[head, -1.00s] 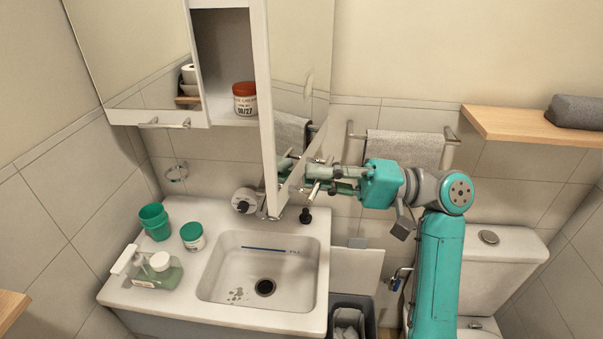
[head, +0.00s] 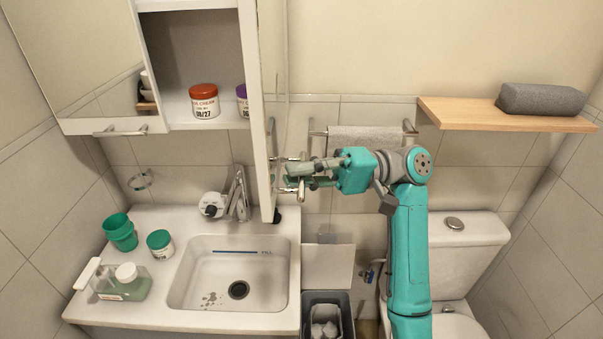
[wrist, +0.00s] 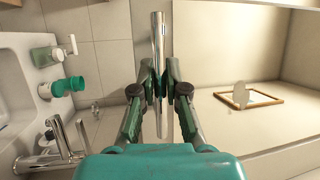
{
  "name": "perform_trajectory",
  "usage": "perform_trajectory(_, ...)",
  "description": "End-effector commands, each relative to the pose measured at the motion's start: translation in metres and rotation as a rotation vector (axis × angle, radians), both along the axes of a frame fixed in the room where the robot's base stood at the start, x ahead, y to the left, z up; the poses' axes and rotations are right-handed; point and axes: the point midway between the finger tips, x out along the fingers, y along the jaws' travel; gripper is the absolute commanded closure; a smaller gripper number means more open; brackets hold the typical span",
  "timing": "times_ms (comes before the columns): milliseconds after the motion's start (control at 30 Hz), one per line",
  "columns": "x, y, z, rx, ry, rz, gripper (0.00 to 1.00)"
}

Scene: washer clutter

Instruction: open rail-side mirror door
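The rail-side mirror door (head: 263,150) is swung out from the wall cabinet and shows almost edge-on in the head view, its mirror face to the right. My gripper (head: 292,174) is at its lower part, on the right side. In the wrist view my gripper (wrist: 161,82) has its fingers close on both sides of the upright silver door handle (wrist: 157,45). They appear closed on it; the exact contact is hard to see. The open cabinet bay (head: 195,50) holds a red-lidded jar (head: 205,103) and a purple-lidded jar (head: 242,100), partly hidden by the door.
The washbasin (head: 235,275) with its tap (head: 238,195) lies below. A towel rail (head: 365,133), wooden shelf (head: 505,115), toilet (head: 455,250) and bin (head: 325,318) are at the right.

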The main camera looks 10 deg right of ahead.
Motion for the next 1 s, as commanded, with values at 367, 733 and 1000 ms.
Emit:
perform_trajectory(367,0.000,0.000,0.000,0.000,0.000,0.001,0.63)
perform_trajectory(733,0.010,-0.047,-0.008,0.000,0.002,-0.003,0.63)
perform_trajectory(1000,0.020,-0.094,-0.017,0.000,0.000,-0.002,0.63)
